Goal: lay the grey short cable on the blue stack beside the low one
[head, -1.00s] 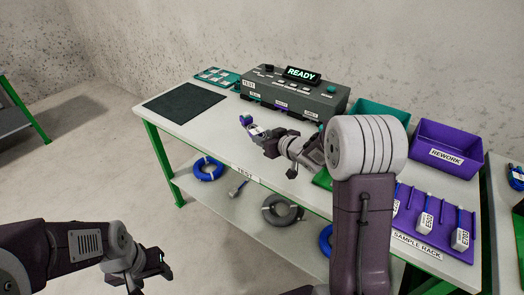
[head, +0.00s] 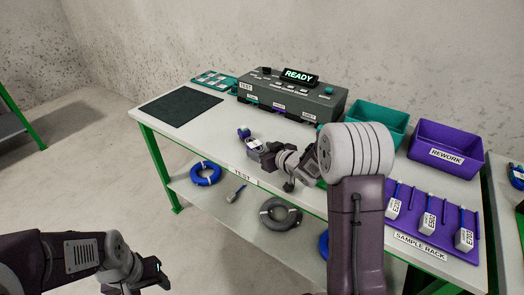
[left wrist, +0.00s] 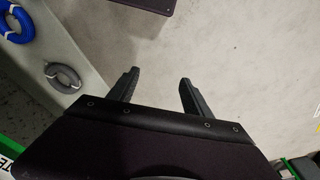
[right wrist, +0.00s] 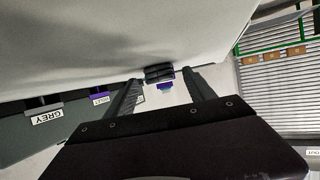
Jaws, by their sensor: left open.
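My right gripper (head: 250,145) is over the bench top in front of the tester. A small purple-blue piece (head: 243,132) shows at its tips. In the right wrist view a dark block (right wrist: 160,73) sits between the fingertips; whether they grip it is unclear. My left gripper (head: 155,272) is open and empty, low in front of the bench; its spread fingers show in the left wrist view (left wrist: 158,78). No stack is clearly recognisable.
The tester (head: 290,97) reads READY at the bench's back. A dark mat (head: 178,105) lies left. Right are a teal bin (head: 375,118), the purple REWORK bin (head: 446,156) and the purple sample rack (head: 432,236) with labelled pieces. My right arm hides bench parts.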

